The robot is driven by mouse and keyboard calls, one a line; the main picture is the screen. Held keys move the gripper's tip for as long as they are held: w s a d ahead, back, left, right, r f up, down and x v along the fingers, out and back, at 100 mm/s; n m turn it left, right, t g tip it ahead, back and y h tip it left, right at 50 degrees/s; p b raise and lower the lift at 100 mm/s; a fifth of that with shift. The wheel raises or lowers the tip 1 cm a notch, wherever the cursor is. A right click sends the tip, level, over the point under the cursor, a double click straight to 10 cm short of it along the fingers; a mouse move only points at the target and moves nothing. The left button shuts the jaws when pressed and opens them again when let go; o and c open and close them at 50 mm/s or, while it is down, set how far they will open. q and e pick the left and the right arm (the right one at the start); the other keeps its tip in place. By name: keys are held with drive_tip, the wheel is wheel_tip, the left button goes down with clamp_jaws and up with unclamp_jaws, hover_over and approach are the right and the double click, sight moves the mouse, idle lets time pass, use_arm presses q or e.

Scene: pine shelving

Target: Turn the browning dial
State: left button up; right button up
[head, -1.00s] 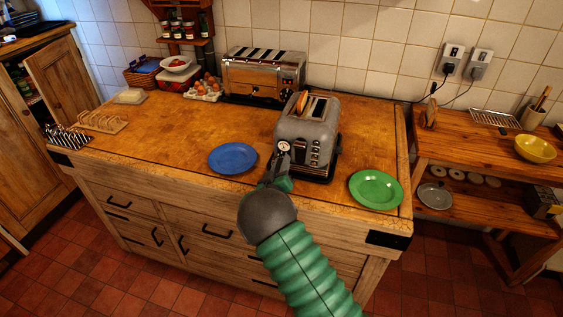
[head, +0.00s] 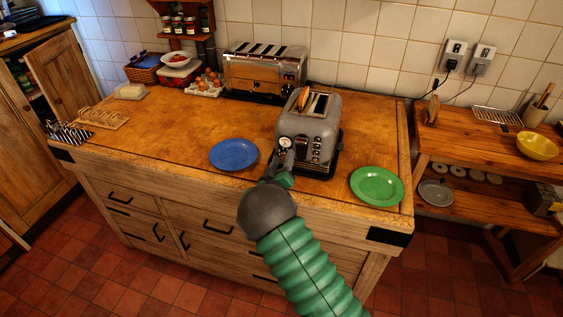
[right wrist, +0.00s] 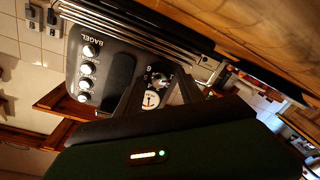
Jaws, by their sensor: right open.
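The grey two-slot toaster (head: 308,128) stands near the front edge of the wooden worktop, with bread showing in a slot. Its round, white-faced browning dial (head: 285,142) is on the front, left of a column of buttons. My right gripper (head: 284,158) is in front of the dial, coming up from below. In the right wrist view, the open fingers (right wrist: 158,88) lie either side of the dial (right wrist: 151,99), with numbers around it. I cannot tell whether they touch it. The "BAGEL" button panel (right wrist: 90,68) is beside them. My left gripper is not in view.
A blue plate (head: 234,154) lies left of the toaster and a green plate (head: 377,186) lies right of it. A larger chrome toaster (head: 264,72) stands behind, near eggs (head: 206,84). The worktop's middle is clear.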

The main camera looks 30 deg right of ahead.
drive_tip(key=v, duration=1.6)
drive_tip(key=shift+s+a, duration=0.3)
drive_tip(key=shift+w, duration=0.1)
